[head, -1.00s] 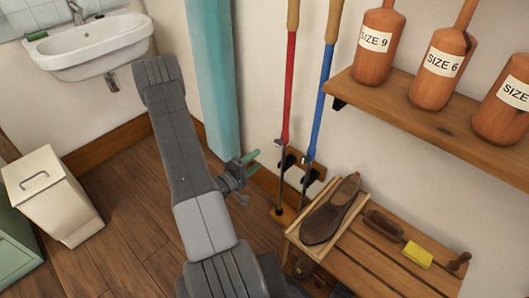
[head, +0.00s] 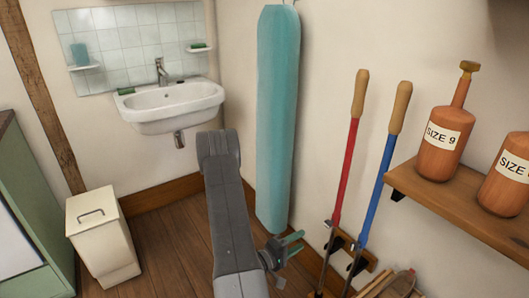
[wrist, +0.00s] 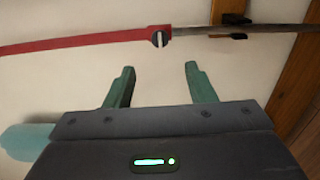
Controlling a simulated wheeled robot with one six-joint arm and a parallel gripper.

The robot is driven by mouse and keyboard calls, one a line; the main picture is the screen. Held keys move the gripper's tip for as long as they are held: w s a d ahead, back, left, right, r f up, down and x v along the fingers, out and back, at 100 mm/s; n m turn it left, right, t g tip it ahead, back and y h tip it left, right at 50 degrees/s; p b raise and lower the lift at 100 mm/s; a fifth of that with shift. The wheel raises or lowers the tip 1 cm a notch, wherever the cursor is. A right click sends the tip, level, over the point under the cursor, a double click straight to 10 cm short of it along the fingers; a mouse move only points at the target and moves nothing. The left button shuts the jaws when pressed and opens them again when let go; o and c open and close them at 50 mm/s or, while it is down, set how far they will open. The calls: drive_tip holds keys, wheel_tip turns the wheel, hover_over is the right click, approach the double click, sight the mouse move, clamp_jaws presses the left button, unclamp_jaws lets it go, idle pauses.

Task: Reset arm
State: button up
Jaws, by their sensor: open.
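My gripper (head: 297,243) shows at the lower middle of the head view, at the end of my grey arm. Its two green fingers point right, toward the long-handled tools on the wall. In the wrist view my gripper (wrist: 158,80) has its fingers spread apart with nothing between them. A red tool shaft (wrist: 85,41) runs across the wrist view beyond the fingertips, apart from them.
A teal ironing board (head: 278,120) stands against the wall behind my arm. A sink (head: 170,105) and cream bin (head: 103,237) stand left.

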sight(327, 225)
drive_tip(key=b+x, duration=0.1)
drive_tip(key=x, duration=1)
drive_tip(key=shift+w+d, duration=0.25)
drive_tip(key=shift+d, duration=0.1)
drive_tip(key=shift+a, duration=0.1)
drive_tip(key=p+v, duration=0.1)
drive_tip(key=v, duration=1.3)
drive_tip(key=b+x, duration=0.1)
drive_tip(key=x, duration=1.3)
drive_tip(key=shift+f+b, duration=0.1)
drive_tip(key=shift+b, duration=0.2)
drive_tip(key=m+b, duration=0.2)
drive_tip(key=m, duration=0.2)
drive_tip(key=m+b, duration=0.2)
drive_tip(key=m, duration=0.3)
drive_tip(key=m+b, duration=0.3)
drive_tip(key=m, duration=0.3)
drive_tip(key=shift+m+b, duration=0.65)
drive_tip(key=shift+m, duration=0.75)
